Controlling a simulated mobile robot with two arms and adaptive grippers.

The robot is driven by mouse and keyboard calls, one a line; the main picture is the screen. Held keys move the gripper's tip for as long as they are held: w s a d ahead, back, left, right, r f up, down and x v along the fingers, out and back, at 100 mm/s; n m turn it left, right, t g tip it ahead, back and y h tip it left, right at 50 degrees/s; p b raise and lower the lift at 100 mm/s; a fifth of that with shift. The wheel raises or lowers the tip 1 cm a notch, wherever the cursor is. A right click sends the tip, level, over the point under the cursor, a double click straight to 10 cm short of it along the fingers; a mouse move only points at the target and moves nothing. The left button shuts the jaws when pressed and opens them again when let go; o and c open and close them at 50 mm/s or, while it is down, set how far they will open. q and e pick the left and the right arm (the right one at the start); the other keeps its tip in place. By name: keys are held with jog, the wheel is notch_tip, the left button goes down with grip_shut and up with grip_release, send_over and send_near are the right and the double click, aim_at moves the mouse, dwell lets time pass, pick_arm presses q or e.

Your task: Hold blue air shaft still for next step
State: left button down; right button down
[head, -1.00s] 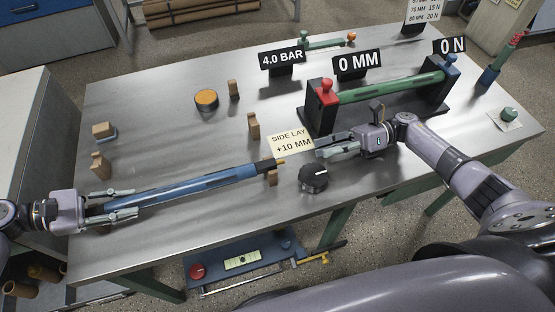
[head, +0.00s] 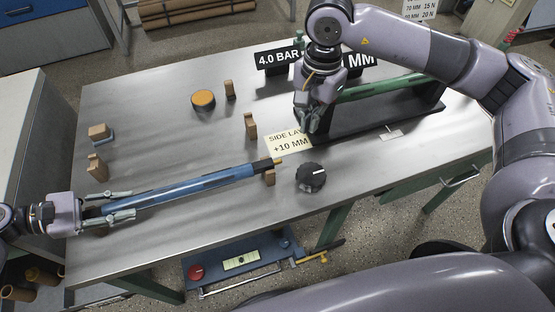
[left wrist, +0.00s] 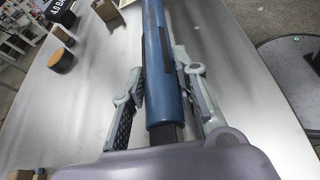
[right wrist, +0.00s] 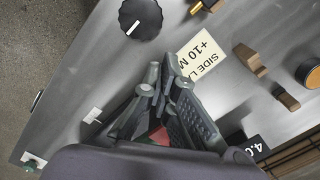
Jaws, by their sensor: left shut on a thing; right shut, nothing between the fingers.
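The long blue air shaft (head: 190,187) lies across the front left of the table, with a dark and brass tip at its right end by a wooden block (head: 269,178). My left gripper (head: 122,205) is shut on the shaft near its left end, one finger on each side. The shaft also runs between the fingers in the left wrist view (left wrist: 166,85). My right gripper (head: 312,122) is shut and empty, pointing down over the left end of the black stand (head: 365,119) with the green shaft. The red knob there is mostly hidden by that gripper.
A black dial (head: 310,177) sits near the front edge. A "SIDE LAY +10 MM" card (head: 288,143) lies behind it. Several wooden blocks, an orange-topped disc (head: 203,100) and sign plates (head: 278,58) stand farther back.

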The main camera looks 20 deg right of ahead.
aim_at(277, 162)
notch_tip(277, 162, down, 7)
jog(key=a, duration=0.2)
jog(key=shift+s+a+r, duration=0.2)
jog(key=shift+a, duration=0.1)
jog(key=shift+f, duration=0.1)
dwell(1.5)
jog(key=shift+f, duration=2.1)
